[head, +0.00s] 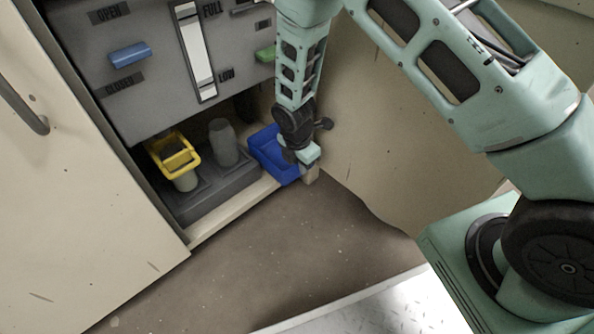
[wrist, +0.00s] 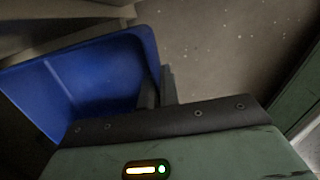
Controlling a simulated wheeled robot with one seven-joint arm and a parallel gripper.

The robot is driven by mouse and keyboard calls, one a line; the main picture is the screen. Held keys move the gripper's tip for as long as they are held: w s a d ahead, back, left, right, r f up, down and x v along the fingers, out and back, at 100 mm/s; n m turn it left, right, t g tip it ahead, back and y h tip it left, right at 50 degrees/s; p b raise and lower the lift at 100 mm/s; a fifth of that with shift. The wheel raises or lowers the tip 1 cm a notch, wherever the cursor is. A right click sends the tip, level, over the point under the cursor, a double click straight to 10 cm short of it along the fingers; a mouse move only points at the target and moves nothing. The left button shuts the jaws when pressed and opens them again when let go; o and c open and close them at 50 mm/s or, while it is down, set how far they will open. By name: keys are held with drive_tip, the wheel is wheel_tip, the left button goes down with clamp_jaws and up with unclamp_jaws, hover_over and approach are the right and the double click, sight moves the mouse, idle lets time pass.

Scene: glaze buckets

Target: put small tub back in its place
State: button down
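A blue tub (head: 268,150) is at the right end of the cabinet's low shelf, against or over its front edge. In the wrist view the blue tub (wrist: 95,75) looks empty. My gripper (head: 297,158) is at the tub's right side. In the wrist view, the fingers of my gripper (wrist: 158,88) stand on either side of the tub's wall, close together, and appear shut on it. A yellow tub (head: 180,164) sits tilted on a grey post at the left. Another grey post (head: 223,142) stands bare between the two tubs. The blue tub's underside is hidden.
A grey panel (head: 150,100) with a blue handle (head: 129,54), a green handle and a level gauge (head: 195,50) hangs above the posts. Cabinet doors flank the opening at left (head: 70,190) and right (head: 390,140). The brown floor (head: 290,240) in front is clear.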

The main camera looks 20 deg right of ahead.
wheel_tip(320, 180, down, 3)
drive_tip(key=shift+r+b, duration=0.1)
drive_tip(key=shift+b, duration=0.95)
drive_tip(key=shift+r, duration=0.1)
drive_tip(key=c, duration=1.6)
unclamp_jaws()
drive_tip(key=shift+c, duration=0.2)
